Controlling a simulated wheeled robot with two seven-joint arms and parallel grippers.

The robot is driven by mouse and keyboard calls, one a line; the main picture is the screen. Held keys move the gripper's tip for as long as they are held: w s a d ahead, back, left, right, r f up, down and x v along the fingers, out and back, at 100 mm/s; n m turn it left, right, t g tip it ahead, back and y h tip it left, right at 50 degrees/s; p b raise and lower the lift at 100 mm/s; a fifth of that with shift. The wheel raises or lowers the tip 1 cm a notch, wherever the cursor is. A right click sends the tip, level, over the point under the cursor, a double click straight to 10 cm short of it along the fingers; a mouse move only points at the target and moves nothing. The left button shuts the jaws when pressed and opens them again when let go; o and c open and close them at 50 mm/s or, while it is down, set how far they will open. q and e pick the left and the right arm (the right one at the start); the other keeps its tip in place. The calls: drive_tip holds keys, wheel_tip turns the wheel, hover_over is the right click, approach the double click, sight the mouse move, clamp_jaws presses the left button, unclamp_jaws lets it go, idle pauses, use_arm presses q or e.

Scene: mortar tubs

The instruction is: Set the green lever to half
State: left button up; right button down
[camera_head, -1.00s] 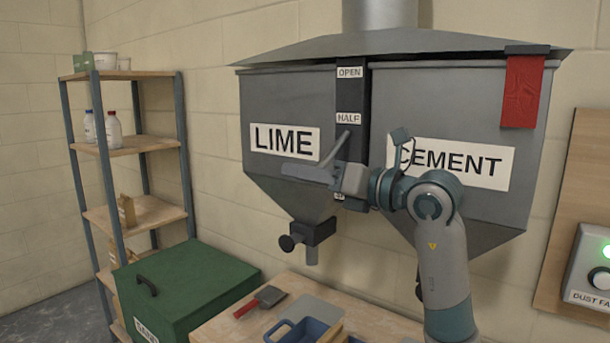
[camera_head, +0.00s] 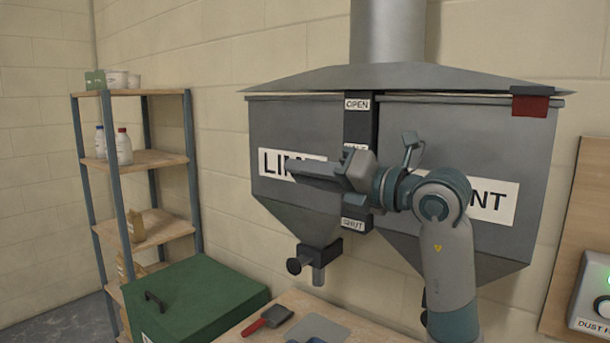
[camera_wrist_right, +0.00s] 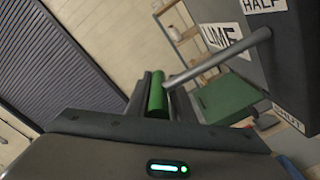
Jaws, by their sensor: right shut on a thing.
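My right gripper (camera_head: 312,172) is shut on the green lever's handle. In the right wrist view the green grip (camera_wrist_right: 157,95) lies between the jaws (camera_wrist_right: 158,103). Its grey rod (camera_wrist_right: 220,58) runs up to the dark slot panel. In the head view my gripper hides the lever. The panel (camera_head: 361,127) between the hoppers carries an OPEN label (camera_head: 357,104) at the top and a SHUT label (camera_head: 354,225) at the bottom. The HALF label (camera_wrist_right: 264,5) shows in the wrist view but is mostly hidden in the head view. My gripper is just below it. My left gripper is not in view.
The LIME hopper (camera_head: 290,115) is left of the panel, the CEMENT hopper (camera_head: 460,135) right. Below are a green bin (camera_head: 190,290) and a bench with a red-handled tool (camera_head: 268,320). Shelves (camera_head: 150,160) stand left. A red flap (camera_head: 530,106) hangs at the right hopper's top.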

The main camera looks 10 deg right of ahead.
drive_tip(key=shift+d+r, duration=0.15)
drive_tip(key=c, duration=1.8)
unclamp_jaws()
drive_tip(key=shift+o, duration=0.8)
drive_tip(key=shift+w, duration=0.1)
drive_tip(key=shift+s+d, duration=0.1)
drive_tip(key=shift+s, duration=0.1)
drive_tip(key=shift+s+d+f+b, duration=0.2)
drive_tip(key=shift+s+d+b, duration=0.2)
drive_tip(key=shift+s, duration=0.05)
drive_tip(key=b+v, duration=0.1)
drive_tip(key=v, duration=0.3)
drive_tip(key=shift+d+f+b, duration=0.1)
drive_tip(key=shift+b, duration=0.2)
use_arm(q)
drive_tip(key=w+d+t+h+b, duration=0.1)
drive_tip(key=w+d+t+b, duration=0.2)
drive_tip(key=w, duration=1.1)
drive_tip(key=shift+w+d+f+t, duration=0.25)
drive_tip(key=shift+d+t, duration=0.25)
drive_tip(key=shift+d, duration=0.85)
use_arm(e)
drive_tip(key=v, duration=1.1)
drive_tip(key=shift+s+d, duration=0.2)
drive_tip(key=shift+s, duration=0.1)
